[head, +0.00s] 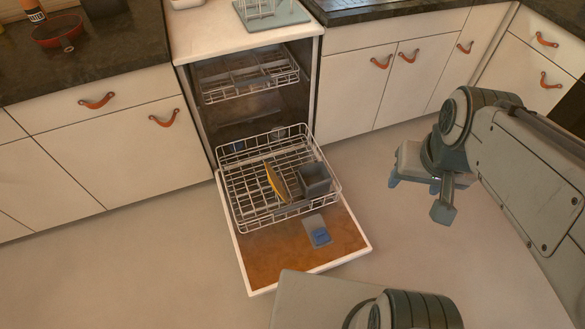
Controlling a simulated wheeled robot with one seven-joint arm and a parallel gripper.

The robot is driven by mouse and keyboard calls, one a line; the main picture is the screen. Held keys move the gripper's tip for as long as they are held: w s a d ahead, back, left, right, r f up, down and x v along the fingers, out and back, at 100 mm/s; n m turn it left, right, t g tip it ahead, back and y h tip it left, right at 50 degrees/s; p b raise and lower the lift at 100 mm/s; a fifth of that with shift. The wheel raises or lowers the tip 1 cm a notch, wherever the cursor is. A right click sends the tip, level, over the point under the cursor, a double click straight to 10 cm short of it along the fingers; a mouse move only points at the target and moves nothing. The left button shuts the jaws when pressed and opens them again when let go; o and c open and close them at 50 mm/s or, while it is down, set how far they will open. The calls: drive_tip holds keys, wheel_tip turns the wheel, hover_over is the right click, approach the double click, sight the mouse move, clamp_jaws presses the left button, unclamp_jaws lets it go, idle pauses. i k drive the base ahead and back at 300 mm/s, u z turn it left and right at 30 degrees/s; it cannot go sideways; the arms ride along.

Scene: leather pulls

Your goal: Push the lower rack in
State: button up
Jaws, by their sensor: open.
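The lower rack (243,208) is a white wire basket pulled out of the dishwasher (318,85) over its lowered door (270,265). A yellow plate (275,182) stands tilted in the rack, and a grey cutlery basket (315,180) sits at its right side. The upper rack (245,80) is inside the dishwasher. My gripper (417,197) is open and empty, in the air to the right of the rack and well apart from it. Its fingers point down and to the left.
White cabinets with orange leather pulls (97,101) flank the dishwasher on both sides. A dish rack (270,14) stands on the counter above it. The lowered door reaches out over the floor. The floor (380,165) right of the door is clear.

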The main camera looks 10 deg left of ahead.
sight(295, 206)
drive_tip(key=u, duration=2.4)
drive_tip(key=k, duration=1.1)
drive_tip(key=z, duration=1.35)
drive_tip(key=i, duration=1)
